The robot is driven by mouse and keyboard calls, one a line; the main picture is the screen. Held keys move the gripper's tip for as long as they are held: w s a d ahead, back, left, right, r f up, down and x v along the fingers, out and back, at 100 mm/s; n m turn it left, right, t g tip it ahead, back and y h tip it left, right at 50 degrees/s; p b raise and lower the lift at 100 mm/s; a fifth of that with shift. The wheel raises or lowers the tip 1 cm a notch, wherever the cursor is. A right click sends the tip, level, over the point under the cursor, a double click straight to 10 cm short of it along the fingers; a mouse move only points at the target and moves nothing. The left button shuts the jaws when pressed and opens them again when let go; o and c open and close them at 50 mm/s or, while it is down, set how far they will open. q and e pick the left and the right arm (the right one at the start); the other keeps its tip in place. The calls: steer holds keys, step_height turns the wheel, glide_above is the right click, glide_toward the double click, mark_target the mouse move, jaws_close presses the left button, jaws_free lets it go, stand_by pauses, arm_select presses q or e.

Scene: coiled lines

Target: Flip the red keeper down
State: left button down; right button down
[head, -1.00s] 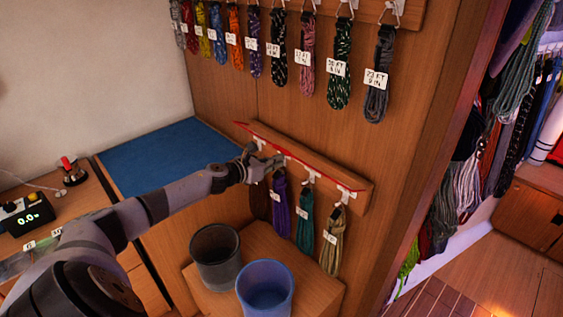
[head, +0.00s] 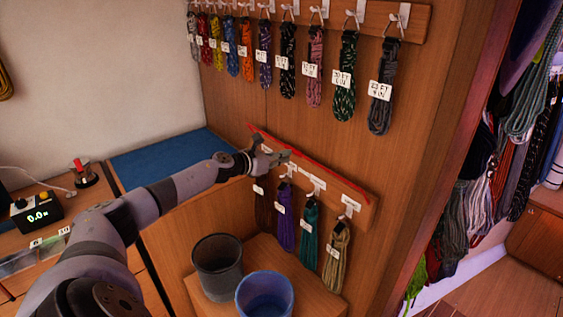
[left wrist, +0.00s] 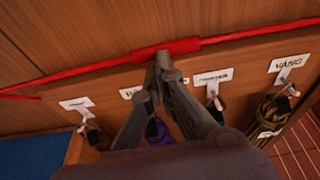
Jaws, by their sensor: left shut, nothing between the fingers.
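The red keeper (head: 331,173) is a thin red bar along the upper part of the lower wooden rack (head: 368,213), above the hooks' white labels. In the left wrist view it has a wider red grip (left wrist: 166,49) midway. My left gripper (head: 287,155) is shut and empty, its fingertips at the keeper. In the left wrist view its tips (left wrist: 163,60) are at the lower edge of the grip; whether they touch I cannot tell. Below hang brown (head: 263,205), purple (head: 286,225), teal (head: 309,235) and olive coils (head: 337,258). My right gripper is out of view.
An upper rack (head: 418,20) holds several labelled coils. A grey bucket (head: 217,268) and a blue bucket (head: 265,296) stand on a wooden box below the lower rack. A blue mat (head: 160,160) lies left of the rack.

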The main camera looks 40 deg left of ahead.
mark_target(289, 147)
arm_select(q)
steer(key=shift+w+d+r+p, duration=0.15)
steer(key=shift+w+d+r, duration=0.05)
steer(key=shift+w+r, duration=0.3)
steer(key=shift+w+d+r+p, duration=0.15)
steer(key=shift+w+r, duration=0.25)
steer(key=shift+r, duration=0.2)
steer(key=shift+w+r, duration=0.15)
steer(key=shift+w, duration=0.15)
steer(key=shift+r, duration=0.2)
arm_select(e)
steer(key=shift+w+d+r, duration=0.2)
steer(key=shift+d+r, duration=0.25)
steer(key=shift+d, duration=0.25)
arm_select(q)
steer(key=shift+w+r, duration=0.1)
steer(key=shift+r, duration=0.05)
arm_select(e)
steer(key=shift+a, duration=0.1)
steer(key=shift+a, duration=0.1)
